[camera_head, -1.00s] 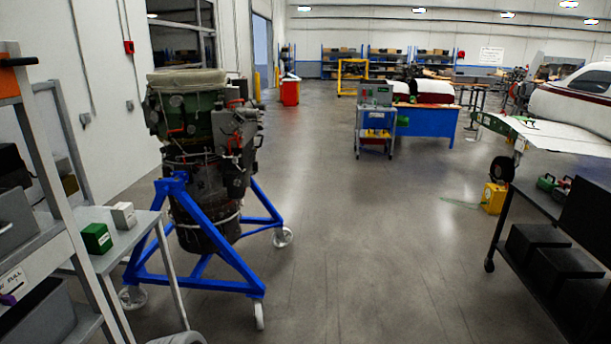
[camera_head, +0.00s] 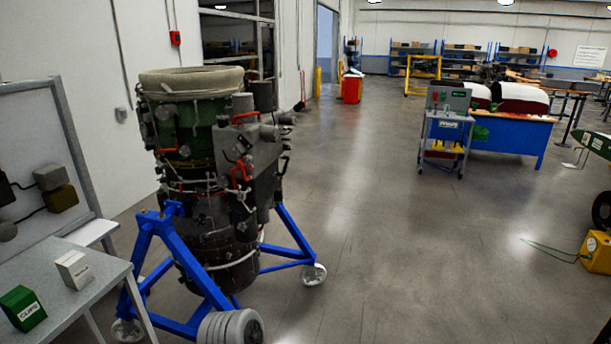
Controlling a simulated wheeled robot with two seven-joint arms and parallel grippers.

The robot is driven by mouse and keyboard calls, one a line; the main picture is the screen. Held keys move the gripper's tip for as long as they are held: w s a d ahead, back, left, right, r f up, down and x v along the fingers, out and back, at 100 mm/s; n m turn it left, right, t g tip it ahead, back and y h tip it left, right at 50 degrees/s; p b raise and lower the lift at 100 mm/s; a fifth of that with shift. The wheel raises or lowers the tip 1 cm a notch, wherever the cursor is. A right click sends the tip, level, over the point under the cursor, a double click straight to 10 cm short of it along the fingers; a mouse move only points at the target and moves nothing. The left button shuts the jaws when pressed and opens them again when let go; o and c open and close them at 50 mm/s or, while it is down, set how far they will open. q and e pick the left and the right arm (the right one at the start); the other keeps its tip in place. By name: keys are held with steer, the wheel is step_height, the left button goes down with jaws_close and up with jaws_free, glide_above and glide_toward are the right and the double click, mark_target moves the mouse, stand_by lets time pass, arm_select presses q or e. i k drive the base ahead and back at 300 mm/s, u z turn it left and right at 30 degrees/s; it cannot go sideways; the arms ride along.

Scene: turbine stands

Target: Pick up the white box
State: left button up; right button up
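The white box (camera_head: 74,270) stands on a grey table (camera_head: 92,308) at the lower left. It is small, with a dark label on its front face. A green box (camera_head: 23,308) with white lettering sits beside it, to the left and nearer to me. The two boxes are apart. Neither of my grippers shows in the head view.
A turbine (camera_head: 205,180) on a blue wheeled stand (camera_head: 184,256) is just right of the table. A grey panel (camera_head: 35,150) rises behind the table. A grey cart (camera_head: 446,128) and a blue table (camera_head: 510,138) are farther off. The floor at centre is open.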

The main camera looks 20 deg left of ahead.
mark_target(75, 270)
steer(key=i, duration=1.7)
steer(key=u, duration=3.65)
steer(key=i, duration=1.25)
